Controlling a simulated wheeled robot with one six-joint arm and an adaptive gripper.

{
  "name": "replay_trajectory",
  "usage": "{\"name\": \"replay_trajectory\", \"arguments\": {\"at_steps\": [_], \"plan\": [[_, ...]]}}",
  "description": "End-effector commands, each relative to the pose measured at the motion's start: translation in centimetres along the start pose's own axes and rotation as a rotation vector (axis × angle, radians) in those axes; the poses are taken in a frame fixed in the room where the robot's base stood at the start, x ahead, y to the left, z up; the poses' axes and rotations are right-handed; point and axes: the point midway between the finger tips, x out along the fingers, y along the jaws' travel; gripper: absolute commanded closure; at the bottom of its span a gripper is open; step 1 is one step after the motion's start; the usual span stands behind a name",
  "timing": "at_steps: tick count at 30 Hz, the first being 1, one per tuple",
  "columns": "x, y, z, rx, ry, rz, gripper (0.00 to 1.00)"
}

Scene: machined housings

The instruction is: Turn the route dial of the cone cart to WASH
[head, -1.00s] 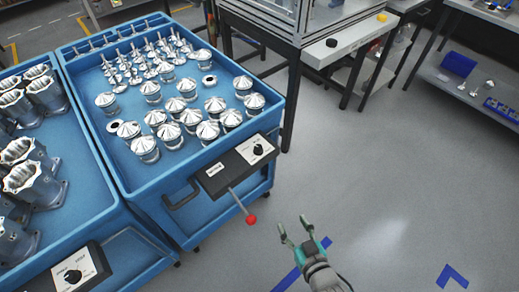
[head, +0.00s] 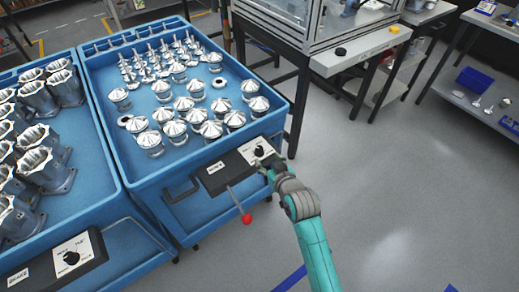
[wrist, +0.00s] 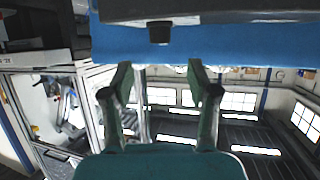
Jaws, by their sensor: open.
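The cone cart (head: 127,166) is a blue cart holding silver cone-topped parts, left of centre in the head view. On its front ledge is a black panel with a white plate, where the black route dial (head: 259,150) sits. The labels are too small to read. My gripper (head: 266,164) is just in front of and below the dial, its fingers open and empty. In the wrist view a dark knob (wrist: 160,32) shows beyond the gripper (wrist: 160,78), between the fingers' lines and apart from them. The dial's pointer direction cannot be told.
A lever with a red ball (head: 246,218) sticks out from the panel, left of my arm. A second blue cart (head: 98,180) with silver housings and its own dial (head: 71,257) stands at left. A workbench (head: 345,62) stands behind.

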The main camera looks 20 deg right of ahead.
Motion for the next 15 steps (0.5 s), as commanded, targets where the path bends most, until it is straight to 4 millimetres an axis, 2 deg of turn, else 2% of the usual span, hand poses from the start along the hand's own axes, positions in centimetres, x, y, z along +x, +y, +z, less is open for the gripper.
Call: {"name": "replay_trajectory", "arguments": {"at_steps": [9, 15], "plan": [[5.5, 0.0, -0.1, 0.0, 0.001, -0.001, 0.41], [8.2, -0.1, 0.0, 0.0, 0.001, -0.001, 0.41]]}}
